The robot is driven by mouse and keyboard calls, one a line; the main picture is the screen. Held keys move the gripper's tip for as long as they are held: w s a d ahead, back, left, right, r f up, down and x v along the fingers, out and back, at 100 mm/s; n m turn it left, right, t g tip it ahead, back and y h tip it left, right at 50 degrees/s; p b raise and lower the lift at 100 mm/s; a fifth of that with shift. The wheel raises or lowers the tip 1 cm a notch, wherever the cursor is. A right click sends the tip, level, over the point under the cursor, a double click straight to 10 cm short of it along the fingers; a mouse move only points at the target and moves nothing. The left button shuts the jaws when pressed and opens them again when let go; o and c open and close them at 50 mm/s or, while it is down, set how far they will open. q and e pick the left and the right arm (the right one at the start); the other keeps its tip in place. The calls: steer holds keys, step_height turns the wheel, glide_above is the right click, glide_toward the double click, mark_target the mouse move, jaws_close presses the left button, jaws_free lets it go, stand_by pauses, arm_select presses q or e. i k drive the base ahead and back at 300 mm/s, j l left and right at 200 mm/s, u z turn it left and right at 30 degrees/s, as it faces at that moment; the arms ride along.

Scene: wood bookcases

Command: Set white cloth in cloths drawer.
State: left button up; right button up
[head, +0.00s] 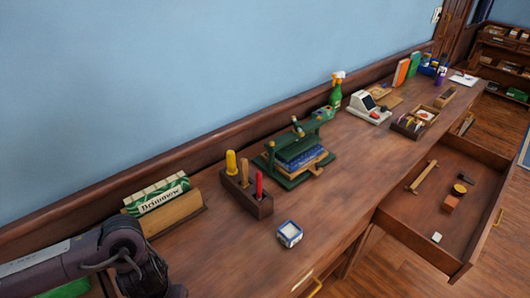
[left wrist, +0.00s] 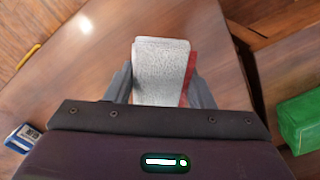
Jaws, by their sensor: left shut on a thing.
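The white cloth (left wrist: 160,70) is a folded, speckled pale piece between the fingers of my left gripper (left wrist: 161,88) in the left wrist view. The gripper is shut on it, above the brown wood top. A red thing (left wrist: 192,70) shows along the cloth's right side; I cannot tell whether they touch. In the head view my left arm comes in at the lower left, and its fingers and the cloth are out of sight. An open drawer (head: 408,234) at the right holds a hammer-like tool, small blocks and a small white piece. No cloths label is readable. My right gripper is not in view.
A blue-and-white box (head: 289,233) stands on the counter (head: 235,265), near a tool block (head: 247,193) and a green press (head: 292,160). A green-and-white box (head: 160,193) is near my arm. A brass handle (head: 314,289) shows at the front edge. Clear counter lies right of the blue-and-white box.

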mark_target(439, 224)
steer(key=i+l, duration=0.15)
steer(key=l, duration=0.6)
steer(key=i+l, duration=0.1)
steer(key=l, duration=0.7)
steer(key=i+l, duration=0.15)
steer(key=l, duration=0.6)
steer(key=i+l+u, duration=0.1)
steer(key=l, duration=0.7)
steer(key=i+l, duration=0.15)
steer(key=l, duration=0.6)
steer(key=i+l, duration=0.1)
steer(key=l, duration=0.7)
steer(key=i+l, duration=0.1)
steer(key=l, duration=0.65)
steer(key=u, duration=0.05)
